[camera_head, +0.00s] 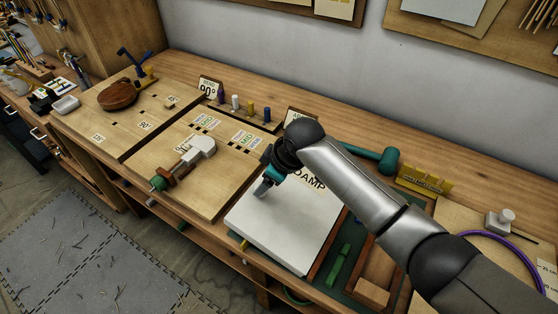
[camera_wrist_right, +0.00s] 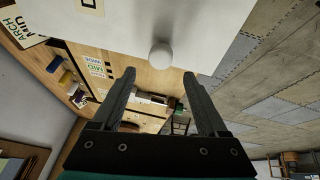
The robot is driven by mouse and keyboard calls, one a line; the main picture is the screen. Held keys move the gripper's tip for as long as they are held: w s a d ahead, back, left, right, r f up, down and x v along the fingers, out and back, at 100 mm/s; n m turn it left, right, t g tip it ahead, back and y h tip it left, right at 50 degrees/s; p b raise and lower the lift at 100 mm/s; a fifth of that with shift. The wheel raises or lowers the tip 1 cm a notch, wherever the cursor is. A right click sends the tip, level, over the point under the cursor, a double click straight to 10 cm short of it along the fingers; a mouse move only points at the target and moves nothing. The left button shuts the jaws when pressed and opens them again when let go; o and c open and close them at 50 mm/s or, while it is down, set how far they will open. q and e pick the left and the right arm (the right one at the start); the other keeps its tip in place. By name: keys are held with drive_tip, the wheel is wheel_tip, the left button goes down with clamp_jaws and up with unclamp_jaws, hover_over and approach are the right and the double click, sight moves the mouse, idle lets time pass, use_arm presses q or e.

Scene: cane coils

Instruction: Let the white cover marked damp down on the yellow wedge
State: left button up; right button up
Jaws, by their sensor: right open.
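The white cover (camera_head: 285,228), with "DAMP" lettering partly hidden by my arm, lies at the front middle of the bench. Its white round knob (camera_wrist_right: 161,55) shows in the wrist view, near the cover's edge. My right gripper (camera_head: 262,188) is over the cover; in the wrist view it (camera_wrist_right: 160,78) is open and empty, with the knob just beyond the fingertips. A small yellow piece (camera_head: 240,242), perhaps the wedge, peeks out at the cover's front left edge. I cannot tell whether the cover rests on it. My left gripper is not in view.
Left of the cover is a wooden board (camera_head: 205,190) with a clamp-like tool (camera_head: 190,160). A teal mallet (camera_head: 375,157) and yellow holder (camera_head: 425,180) stand behind on the right. A green piece (camera_head: 338,264) and wooden block (camera_head: 372,293) lie right of the cover.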

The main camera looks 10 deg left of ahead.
drive_tip(key=v, duration=0.9)
drive_tip(key=shift+p, duration=0.3)
drive_tip(key=shift+s+a+f, duration=0.1)
